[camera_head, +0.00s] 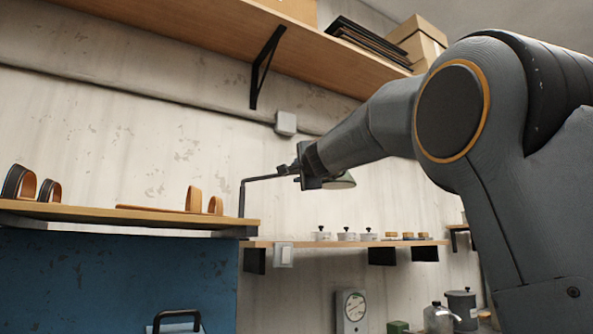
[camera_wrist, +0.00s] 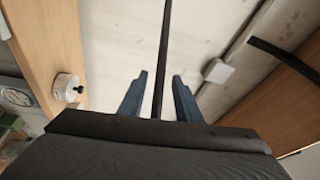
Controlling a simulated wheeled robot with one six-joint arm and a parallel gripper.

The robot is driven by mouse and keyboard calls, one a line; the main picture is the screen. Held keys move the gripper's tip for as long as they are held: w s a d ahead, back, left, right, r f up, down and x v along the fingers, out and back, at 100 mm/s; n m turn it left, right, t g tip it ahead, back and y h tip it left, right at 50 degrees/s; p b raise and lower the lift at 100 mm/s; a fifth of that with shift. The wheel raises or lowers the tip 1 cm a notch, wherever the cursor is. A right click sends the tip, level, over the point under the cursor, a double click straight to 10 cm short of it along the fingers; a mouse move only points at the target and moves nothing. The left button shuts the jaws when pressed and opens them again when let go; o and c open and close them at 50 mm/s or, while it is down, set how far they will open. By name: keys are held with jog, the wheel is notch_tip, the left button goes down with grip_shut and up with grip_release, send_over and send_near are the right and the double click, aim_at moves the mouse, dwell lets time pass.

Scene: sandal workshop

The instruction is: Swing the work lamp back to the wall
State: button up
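The work lamp's thin dark arm (camera_head: 262,178) reaches right from an upright post (camera_head: 242,200) at the end of the left shelf. Its greenish shade (camera_head: 341,182) shows just below my wrist, partly hidden by it. My gripper (camera_head: 288,170) is at the lamp arm in the head view. In the wrist view the lamp arm (camera_wrist: 165,40) runs between the two blue fingers of my gripper (camera_wrist: 160,77). The fingers are apart, with a visible gap on each side of the lamp arm, and grip nothing.
A wooden shelf (camera_head: 180,40) on a black bracket (camera_head: 264,70) hangs above. The left shelf (camera_head: 100,215) holds sandal straps; a lower shelf (camera_head: 300,243) holds small jars. A grey wall box (camera_head: 286,122) is behind. A dial device (camera_head: 351,310) stands below.

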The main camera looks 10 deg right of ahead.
jog(key=shift+w+r+p, duration=0.1)
jog(key=shift+w+p, duration=0.2)
jog(key=shift+w, duration=0.8)
jog(key=shift+c, duration=0.5)
grip_shut()
